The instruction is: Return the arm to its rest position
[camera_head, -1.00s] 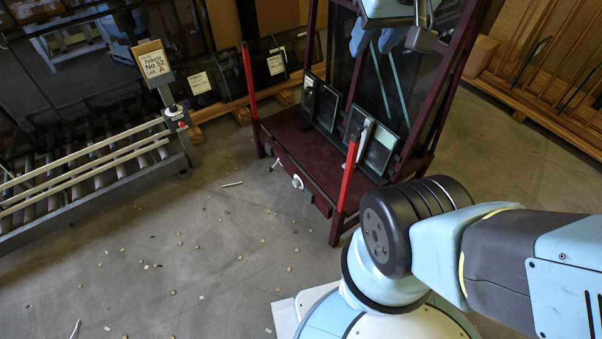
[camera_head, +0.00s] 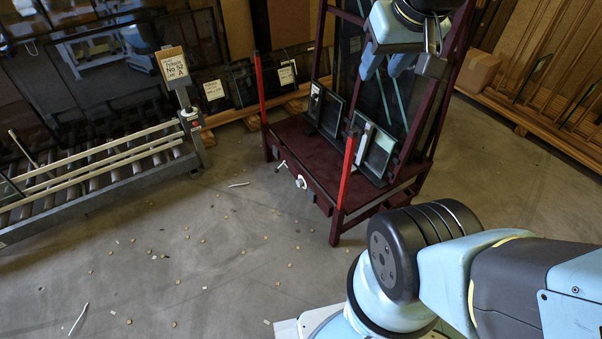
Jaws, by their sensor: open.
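My gripper (camera_head: 386,64) is at the top of the head view, pointing down. Its pale blue fingers are apart and I see nothing held between them. It shows in front of the upper part of a dark red glass frame (camera_head: 299,134); how far apart they are in depth I cannot tell. My blue, grey and black arm fills the lower right of the view, and the links joining it to the wrist are partly out of the picture.
Small framed panes (camera_head: 376,152) rest on the frame's base between two bright red posts (camera_head: 347,172). A wooden rack (camera_head: 540,125) is at right. The concrete floor (camera_head: 190,240) between has small scattered debris.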

